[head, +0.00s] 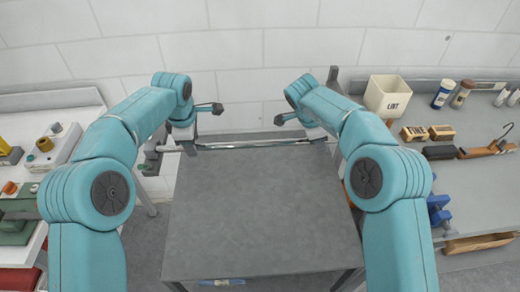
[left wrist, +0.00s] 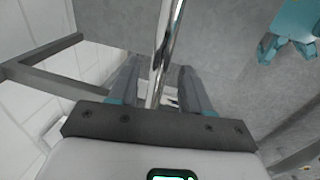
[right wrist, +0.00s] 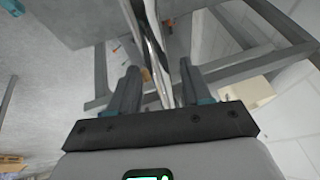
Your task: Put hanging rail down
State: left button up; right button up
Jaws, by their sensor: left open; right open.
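The hanging rail (head: 255,144) is a long, shiny metal bar lying level along the far edge of the grey table (head: 260,215). My left gripper (head: 190,148) is at the rail's left end. In the left wrist view the rail (left wrist: 167,45) runs between its open fingers (left wrist: 157,85), with gaps beside it. My right gripper (head: 318,138) is at the right end. In the right wrist view the rail (right wrist: 148,40) passes between its open fingers (right wrist: 160,82). I cannot tell whether the rail's full length rests on the tabletop.
The tabletop is otherwise clear. A bench at right holds a white bin (head: 388,96), jars (head: 443,94), wooden blocks and a wooden hanger (head: 487,151). A left bench carries a control box (head: 55,145) and a green device (head: 18,212). A white wall stands behind.

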pick_arm(q)
notch_tip(320, 180, up, 10)
jog(key=s, duration=0.2)
jog(key=shift+r, duration=0.15)
pick_arm(e)
jog(key=v, duration=1.2)
jog(key=shift+d, duration=0.1)
